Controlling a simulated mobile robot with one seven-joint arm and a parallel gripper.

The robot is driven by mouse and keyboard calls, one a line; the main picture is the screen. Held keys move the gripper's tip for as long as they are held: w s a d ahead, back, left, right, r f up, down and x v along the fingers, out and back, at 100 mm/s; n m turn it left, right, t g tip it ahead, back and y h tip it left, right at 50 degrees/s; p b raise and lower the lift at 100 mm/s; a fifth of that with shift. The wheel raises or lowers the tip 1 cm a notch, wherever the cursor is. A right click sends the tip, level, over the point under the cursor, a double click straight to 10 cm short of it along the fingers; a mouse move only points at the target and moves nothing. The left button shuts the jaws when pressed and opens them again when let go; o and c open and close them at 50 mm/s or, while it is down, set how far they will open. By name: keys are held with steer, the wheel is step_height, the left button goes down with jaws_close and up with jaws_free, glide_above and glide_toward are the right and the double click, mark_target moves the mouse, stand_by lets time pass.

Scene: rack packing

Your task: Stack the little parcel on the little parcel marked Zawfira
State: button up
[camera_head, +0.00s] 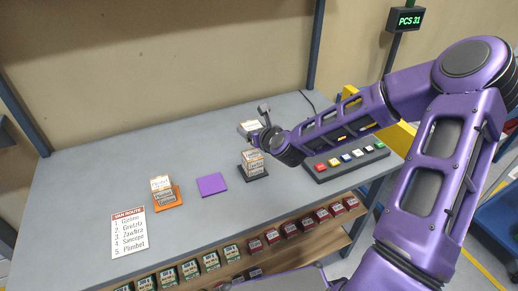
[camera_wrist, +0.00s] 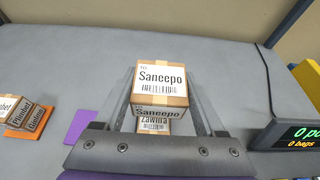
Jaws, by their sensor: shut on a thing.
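In the head view a parcel stack (camera_head: 253,161) stands on a dark mat (camera_head: 255,176), below the held parcel. The held parcel looks raised above it in the head view; the wrist view does not show the gap clearly.
A purple mat (camera_head: 211,184) is empty. A route list (camera_head: 129,232) lies at front left. A button panel (camera_head: 345,160) stands to the right. The grey table between is clear.

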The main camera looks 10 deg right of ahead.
mark_target(252, 155)
step_height(252, 155, down, 8)
steer(key=shift+r+b, duration=0.15)
steer(key=shift+b, duration=0.2)
